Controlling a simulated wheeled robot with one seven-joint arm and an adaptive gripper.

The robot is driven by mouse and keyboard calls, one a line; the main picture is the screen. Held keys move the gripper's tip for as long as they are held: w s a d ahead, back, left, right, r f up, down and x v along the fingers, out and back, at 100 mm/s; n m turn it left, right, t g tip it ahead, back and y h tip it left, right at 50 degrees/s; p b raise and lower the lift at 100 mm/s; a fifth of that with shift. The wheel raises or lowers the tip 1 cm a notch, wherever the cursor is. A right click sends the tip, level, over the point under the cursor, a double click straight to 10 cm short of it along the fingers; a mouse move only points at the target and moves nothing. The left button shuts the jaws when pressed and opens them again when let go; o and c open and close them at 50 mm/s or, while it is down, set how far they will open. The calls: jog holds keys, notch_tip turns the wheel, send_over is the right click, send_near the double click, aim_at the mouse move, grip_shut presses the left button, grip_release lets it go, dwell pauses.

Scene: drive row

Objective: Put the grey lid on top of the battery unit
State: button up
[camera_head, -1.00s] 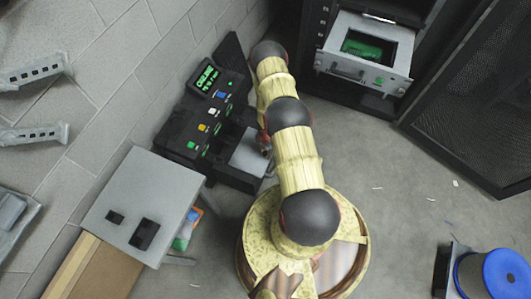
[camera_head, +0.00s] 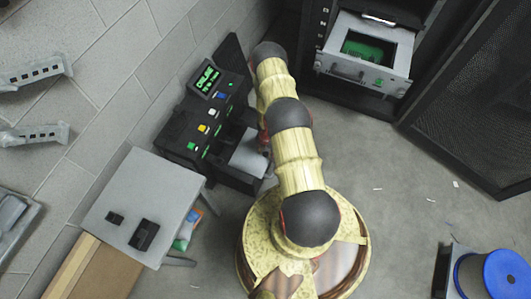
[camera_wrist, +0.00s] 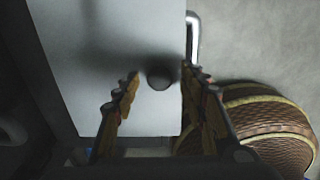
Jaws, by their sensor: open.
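The grey lid (camera_head: 247,158) shows as a flat grey plate beside the black console, partly hidden by my arm. In the wrist view the lid (camera_wrist: 95,45) fills the left and middle, with a dark round knob (camera_wrist: 160,79) on it. My gripper (camera_wrist: 160,76) is open, with one finger on each side of the knob; I see a gap at the left finger and little at the right. The likely battery unit (camera_head: 397,73) is a grey drawer pulled out of the black rack, open on top with a green board inside.
A black console (camera_head: 205,125) with coloured buttons stands by the wall. A grey table (camera_head: 145,195) with two small black items is at lower left. A mesh door (camera_head: 475,100) and a blue-topped drum (camera_head: 495,275) are at right. The floor between is mostly clear.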

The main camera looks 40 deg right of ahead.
jog(key=w+d+r+m+h+p, duration=0.1)
jog(key=w+r+p, duration=0.2)
jog(key=r, duration=0.8)
jog(key=w+d+r+m+t+h+p, duration=0.15)
jog(key=w+r, duration=0.25)
jog(key=r, duration=0.7)
jog(key=w+d+r+m+g+p, duration=0.1)
jog(key=w+r+m+p, duration=0.15)
jog(key=r, duration=0.95)
jog(key=w+a+r+m+t+h, duration=0.1)
jog(key=a+r+m, duration=0.15)
jog(key=r, duration=0.85)
jog(key=w+a+r+m+t, duration=0.1)
jog(key=a+r+m, duration=0.15)
jog(key=r, duration=0.75)
jog(key=s+a+r+m+t, duration=0.1)
jog(key=s+a+r+m, duration=0.2)
jog(key=s+a+r, duration=0.5)
jog(key=s+a+r+m, duration=0.1)
jog(key=a+r+m, duration=0.3)
jog(key=r, duration=0.9)
jog(key=s+a+r+m+t+y, duration=0.1)
jog(key=s+a+r+m, duration=0.1)
jog(key=s+a, duration=0.4)
jog(key=s+a+r+m+t+y, duration=0.1)
jog(key=s+a+r, duration=0.4)
jog(key=s, duration=0.6)
jog(key=shift+a+m+y, duration=0.75)
jog(key=shift+a+m, duration=0.45)
